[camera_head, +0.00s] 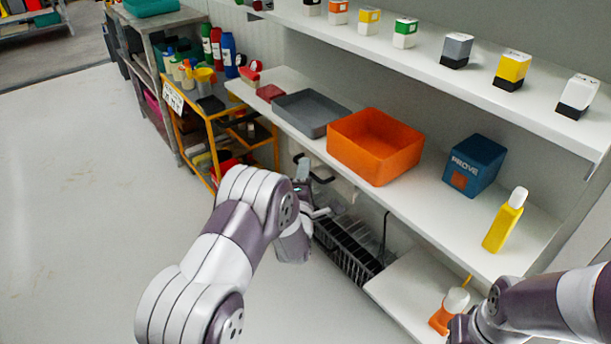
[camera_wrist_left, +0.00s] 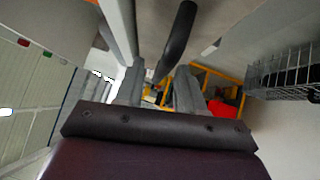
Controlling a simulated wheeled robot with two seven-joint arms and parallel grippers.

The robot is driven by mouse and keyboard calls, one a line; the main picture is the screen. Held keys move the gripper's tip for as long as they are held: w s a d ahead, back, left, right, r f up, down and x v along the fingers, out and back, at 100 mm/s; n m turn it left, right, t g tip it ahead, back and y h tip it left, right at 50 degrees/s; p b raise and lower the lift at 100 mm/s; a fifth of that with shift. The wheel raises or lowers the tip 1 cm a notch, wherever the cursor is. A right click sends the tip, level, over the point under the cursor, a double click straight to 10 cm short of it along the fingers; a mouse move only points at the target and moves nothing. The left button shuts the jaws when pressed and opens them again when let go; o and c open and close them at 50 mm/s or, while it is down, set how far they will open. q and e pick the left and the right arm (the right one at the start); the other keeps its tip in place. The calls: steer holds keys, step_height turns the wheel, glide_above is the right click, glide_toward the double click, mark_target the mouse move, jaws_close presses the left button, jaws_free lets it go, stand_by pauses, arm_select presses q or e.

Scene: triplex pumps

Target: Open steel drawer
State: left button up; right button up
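My left gripper (camera_head: 304,172) is under the front edge of the white shelf, and its fingers are mostly hidden in the head view. In the left wrist view its two grey fingers (camera_wrist_left: 160,88) stand apart. A black bar (camera_wrist_left: 178,38), which looks like a handle, reaches down toward the gap between them. I cannot tell whether they touch it. The steel drawer's front is not clear in either view; black handle-like parts (camera_head: 346,203) show beside the gripper under the shelf. My right arm enters at the lower right, with its fingertips out of sight.
An orange bin (camera_head: 375,146), a grey tray (camera_head: 310,112), a blue box (camera_head: 474,165) and a yellow bottle (camera_head: 504,222) stand on the shelf. A black wire basket (camera_head: 345,250) is below; it also shows in the wrist view (camera_wrist_left: 284,74). A yellow cart (camera_head: 190,120) stands behind. Floor at left is clear.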

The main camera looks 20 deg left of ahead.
arm_select(q)
jaws_close()
steer(key=s+a+p, duration=0.2)
steer(key=s+a, duration=0.6)
steer(key=s, duration=0.3)
steer(key=shift+a, duration=0.25)
jaws_free()
steer(key=s+d+f+p, duration=0.1)
steer(key=s, duration=1.1)
steer(key=shift+s+d+f, duration=0.2)
steer(key=shift+d+f, duration=0.15)
